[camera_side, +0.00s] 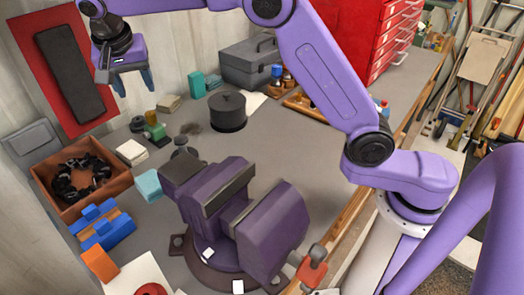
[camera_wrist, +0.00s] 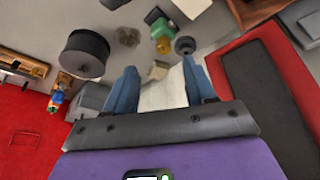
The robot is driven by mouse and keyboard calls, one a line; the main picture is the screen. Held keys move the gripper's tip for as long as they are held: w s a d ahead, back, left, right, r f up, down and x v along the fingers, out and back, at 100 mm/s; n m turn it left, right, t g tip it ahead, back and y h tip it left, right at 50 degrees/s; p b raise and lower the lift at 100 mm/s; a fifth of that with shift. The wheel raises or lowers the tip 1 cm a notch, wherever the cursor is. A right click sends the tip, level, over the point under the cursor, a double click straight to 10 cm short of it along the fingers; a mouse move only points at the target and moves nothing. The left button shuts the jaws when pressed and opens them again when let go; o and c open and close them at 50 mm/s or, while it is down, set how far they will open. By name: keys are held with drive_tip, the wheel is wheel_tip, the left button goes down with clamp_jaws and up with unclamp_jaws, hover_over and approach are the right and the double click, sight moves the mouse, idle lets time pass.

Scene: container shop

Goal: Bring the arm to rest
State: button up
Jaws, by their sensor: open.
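My gripper (camera_side: 133,82) hangs from my purple arm at the upper left in the side view, high above the back of the grey workbench (camera_side: 275,140). Its two blue fingers stand apart in the wrist view (camera_wrist: 162,88), with nothing held between them. A white patch of wall or paper shows behind the gap. The gripper is clear of the items on the bench.
A large purple vise (camera_side: 270,225) stands at the bench front. A dark lidded pot (camera_side: 227,111), a grey toolbox (camera_side: 248,65) and a wooden box of black parts (camera_side: 60,200) stand around it. A red drawer cabinet (camera_side: 372,30) is at the back right.

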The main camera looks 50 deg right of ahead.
drive_tip(key=s+d+f+n+g+y, duration=0.1)
drive_tip(key=s+d+f+n, duration=0.2)
drive_tip(key=s, duration=1)
drive_tip(key=s+d+f+n+g+y, duration=0.1)
drive_tip(key=s+d+f+n, duration=0.2)
drive_tip(key=s+d+n, duration=0.6)
drive_tip(key=s+d+f+n+y, duration=0.1)
drive_tip(key=s+d+f+n, duration=0.2)
drive_tip(key=s, duration=1.5)
drive_tip(key=d+n, duration=0.4)
drive_tip(key=shift+g, duration=0.4)
drive_tip(key=shift+a, duration=0.1)
